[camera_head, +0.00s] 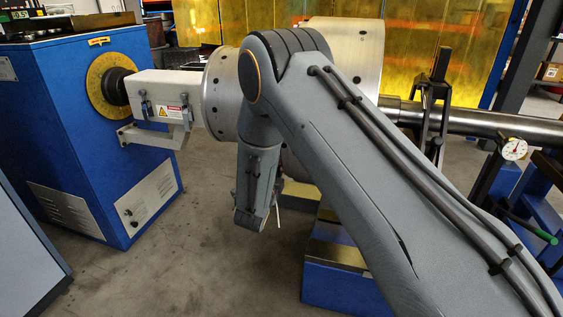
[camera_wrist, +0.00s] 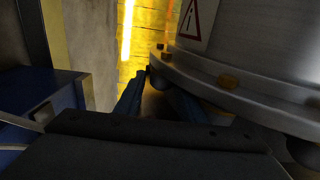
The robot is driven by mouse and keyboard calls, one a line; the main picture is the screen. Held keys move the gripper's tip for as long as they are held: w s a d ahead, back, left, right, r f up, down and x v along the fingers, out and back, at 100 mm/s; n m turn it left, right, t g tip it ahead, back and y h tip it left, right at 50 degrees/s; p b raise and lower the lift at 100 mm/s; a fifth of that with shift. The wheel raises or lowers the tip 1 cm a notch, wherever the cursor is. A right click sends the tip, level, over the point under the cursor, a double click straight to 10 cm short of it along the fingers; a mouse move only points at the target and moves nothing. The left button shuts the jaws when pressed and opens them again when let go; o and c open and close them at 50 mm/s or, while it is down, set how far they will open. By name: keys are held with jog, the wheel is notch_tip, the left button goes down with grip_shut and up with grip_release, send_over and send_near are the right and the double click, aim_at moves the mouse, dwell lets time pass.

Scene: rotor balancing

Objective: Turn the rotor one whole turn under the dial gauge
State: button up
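The rotor lies horizontally across the head view: a silver flanged disc (camera_head: 217,98) at left, a wide pale drum (camera_head: 355,45) partly hidden behind my arm, and a long shaft (camera_head: 480,121) running right. The white dial gauge (camera_head: 514,149) stands by the shaft at the right. My gripper's fingers are hidden in the head view. In the wrist view, my gripper (camera_wrist: 158,98) shows two blue fingers apart, with a gap between them. A metal flange (camera_wrist: 235,90) with bolts is close by at right, and a dark round knob sits near the fingertips. Contact cannot be told.
A blue drive cabinet (camera_head: 85,130) with a yellow ring (camera_head: 104,85) stands at left. A black roller support (camera_head: 435,105) stands by the shaft. A blue base (camera_head: 340,285) is below the rotor. Grey floor (camera_head: 200,245) is clear between cabinet and base.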

jog(key=shift+w+d+f, duration=0.1)
jog(key=shift+d+f, duration=0.1)
jog(key=shift+f, duration=0.1)
jog(key=p+v, duration=0.1)
jog(key=v, duration=0.7)
jog(key=shift+a+p, duration=0.2)
jog(key=shift+p, duration=0.2)
jog(key=shift+r, duration=0.1)
